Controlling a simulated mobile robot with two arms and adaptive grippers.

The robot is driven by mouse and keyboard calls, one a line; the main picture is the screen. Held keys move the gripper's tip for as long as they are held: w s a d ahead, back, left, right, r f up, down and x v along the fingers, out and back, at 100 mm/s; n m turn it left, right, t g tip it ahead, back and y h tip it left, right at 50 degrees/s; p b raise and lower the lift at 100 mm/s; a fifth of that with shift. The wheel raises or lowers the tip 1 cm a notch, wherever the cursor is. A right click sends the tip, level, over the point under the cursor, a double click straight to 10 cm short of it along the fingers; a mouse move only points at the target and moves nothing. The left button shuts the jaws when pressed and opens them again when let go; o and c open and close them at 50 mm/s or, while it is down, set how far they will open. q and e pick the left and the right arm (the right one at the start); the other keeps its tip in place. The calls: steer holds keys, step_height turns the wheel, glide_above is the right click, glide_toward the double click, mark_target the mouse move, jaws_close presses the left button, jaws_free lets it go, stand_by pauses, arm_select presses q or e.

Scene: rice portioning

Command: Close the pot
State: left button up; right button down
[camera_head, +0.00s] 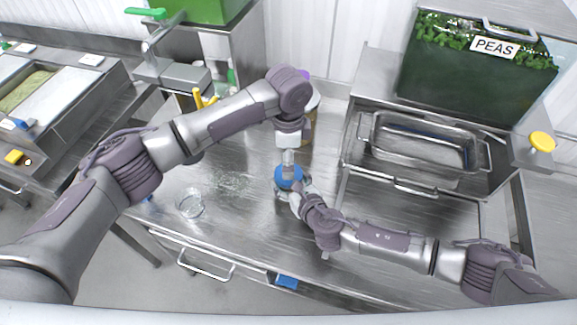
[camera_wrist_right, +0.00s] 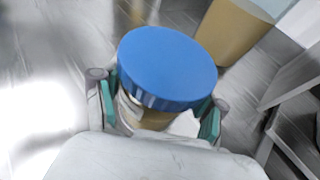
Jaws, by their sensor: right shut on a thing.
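The pot is a small jar with a brownish side and a white patch (camera_wrist_right: 150,116), seen in the right wrist view. A blue round lid (camera_wrist_right: 168,66) covers its top; whether it is fully seated cannot be told. In the head view the blue lid (camera_head: 287,178) is at the middle of the steel table. My right gripper (camera_wrist_right: 158,108) is shut on the pot, its fingers on both sides just below the lid. My left gripper (camera_head: 289,160) points down just over the lid in the head view; whether it touches the lid or how its fingers stand is unclear.
A tan container (camera_wrist_right: 232,32) stands close behind the pot. A clear glass dish (camera_head: 190,205) lies on the table to the left. A metal tray (camera_head: 420,140) and a green PEAS bin (camera_head: 480,75) stand at the right. The table's front left is mostly clear.

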arm_select(q)
step_height(320, 180, up, 6)
steer(key=shift+r, duration=0.2)
arm_select(e)
jaws_free()
stand_by(0.4)
steer(key=v, duration=1.2)
